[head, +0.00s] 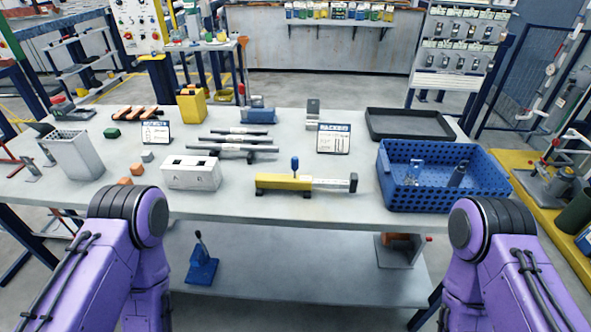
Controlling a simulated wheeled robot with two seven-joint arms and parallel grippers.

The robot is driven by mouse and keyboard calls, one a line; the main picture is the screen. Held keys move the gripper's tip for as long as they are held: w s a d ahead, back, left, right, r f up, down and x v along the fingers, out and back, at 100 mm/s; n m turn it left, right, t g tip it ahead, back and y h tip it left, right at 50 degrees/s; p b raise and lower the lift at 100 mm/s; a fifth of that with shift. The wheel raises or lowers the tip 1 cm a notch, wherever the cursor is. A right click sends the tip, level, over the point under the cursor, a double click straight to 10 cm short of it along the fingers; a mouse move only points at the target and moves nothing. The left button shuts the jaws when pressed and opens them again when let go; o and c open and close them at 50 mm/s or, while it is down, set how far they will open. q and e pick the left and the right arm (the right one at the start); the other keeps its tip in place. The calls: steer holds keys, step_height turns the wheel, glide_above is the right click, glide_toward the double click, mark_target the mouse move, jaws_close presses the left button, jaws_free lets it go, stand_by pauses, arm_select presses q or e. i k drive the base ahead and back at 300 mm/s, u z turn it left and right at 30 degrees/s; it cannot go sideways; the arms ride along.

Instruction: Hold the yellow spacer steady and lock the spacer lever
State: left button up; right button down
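The yellow spacer (284,183) lies lengthwise on the grey table (290,212) near its front edge. A dark blue lever (295,165) stands upright on its middle. A grey bar (332,185) extends from its right end to a block-like tip. My two purple arms come in at the lower left and lower right, well apart from the spacer. Both grippers are out of the picture, and nothing touches the spacer.
A white box (191,173) stands left of the spacer, and a blue perforated crate (440,197) with bottles stands right. Behind are dark rods (232,148), a sign (333,138) and a black tray (408,125). The table strip before the spacer is clear.

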mark_target(294, 161)
steer(key=u, duration=2.2)
steer(key=k, duration=0.9)
steer(key=z, duration=1.45)
steer(key=i, duration=0.5)
steer(key=z, duration=0.05)
